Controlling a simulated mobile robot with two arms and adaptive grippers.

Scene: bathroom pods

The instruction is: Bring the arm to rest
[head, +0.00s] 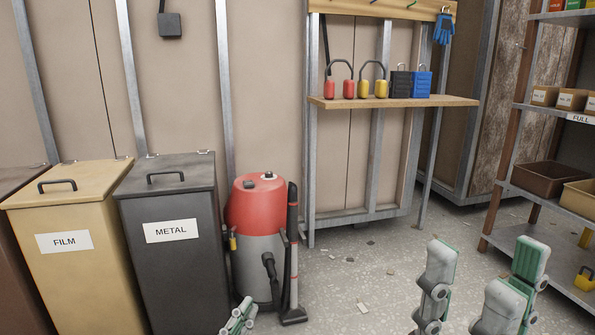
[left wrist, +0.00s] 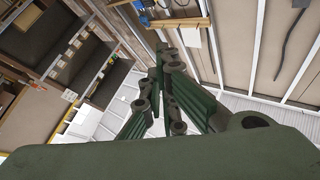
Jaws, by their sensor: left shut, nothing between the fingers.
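My left gripper (head: 240,315) shows only in part at the bottom edge of the head view, in front of the red and grey vacuum cleaner. In the left wrist view its green fingers (left wrist: 163,72) come together with nothing between them. My right gripper (head: 483,275) is at the lower right of the head view. Its two green and grey fingers stand upright and well apart, with nothing between them. The rest of both arms is out of the head view.
A grey METAL bin (head: 180,275), a tan FILM bin (head: 70,280) and the vacuum cleaner (head: 258,225) stand along the left. A wooden wall ledge (head: 400,102) holds ear defenders and padlock-like items. Shelving (head: 545,115) is at right. Speckled floor (head: 360,255) lies between.

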